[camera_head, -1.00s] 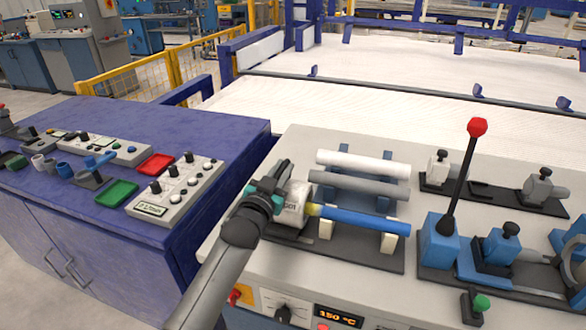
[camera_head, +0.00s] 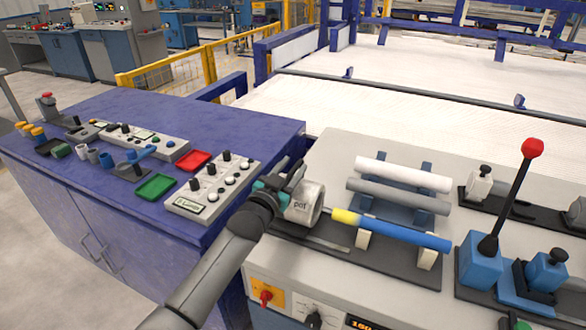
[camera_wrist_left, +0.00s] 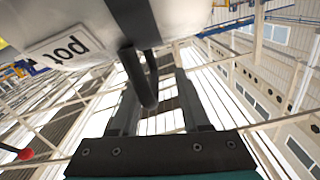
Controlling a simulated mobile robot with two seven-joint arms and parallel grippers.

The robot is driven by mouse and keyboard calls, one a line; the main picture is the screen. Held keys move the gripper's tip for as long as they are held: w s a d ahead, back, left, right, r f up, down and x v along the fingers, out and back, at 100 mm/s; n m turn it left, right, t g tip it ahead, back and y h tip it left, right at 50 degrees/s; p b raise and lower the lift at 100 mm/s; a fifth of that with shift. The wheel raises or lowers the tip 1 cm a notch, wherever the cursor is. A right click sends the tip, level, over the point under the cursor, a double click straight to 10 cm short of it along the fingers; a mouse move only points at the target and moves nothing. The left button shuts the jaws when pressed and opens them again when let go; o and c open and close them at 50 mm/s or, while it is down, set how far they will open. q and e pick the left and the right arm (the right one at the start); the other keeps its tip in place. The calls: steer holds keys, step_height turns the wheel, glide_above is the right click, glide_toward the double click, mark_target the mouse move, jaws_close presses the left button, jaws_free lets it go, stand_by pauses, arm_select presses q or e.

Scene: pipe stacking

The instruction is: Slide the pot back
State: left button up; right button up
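The pot (camera_head: 306,205) is a pale grey cylinder labelled "pot", lying on its side with its open mouth toward a blue pipe (camera_head: 405,236). The pipe's yellow end (camera_head: 346,217) is bare, with a gap between it and the pot. My left gripper (camera_head: 289,172) is at the pot's left side. In the left wrist view, the pot (camera_wrist_left: 110,25) is overhead and its dark handle (camera_wrist_left: 143,80) sits between the two fingers of my left gripper (camera_wrist_left: 157,85). The fingers stand apart, with a gap beside the handle. My right gripper is not in view.
The pipe lies on white supports (camera_head: 427,258). A white pipe (camera_head: 403,174) and a grey pipe (camera_head: 398,195) lie behind it. A red-knobbed lever (camera_head: 512,190) stands at right. A blue cabinet with a control box (camera_head: 205,195) and trays is at left.

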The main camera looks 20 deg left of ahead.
arm_select(q)
steer(key=shift+d, duration=0.1)
steer(key=shift+s, duration=0.5)
steer(key=s+p, duration=0.2)
steer(key=s, duration=1.2)
steer(key=shift+s+a+p, duration=0.15)
steer(key=shift+a+p, duration=0.15)
steer(key=shift+p, duration=0.05)
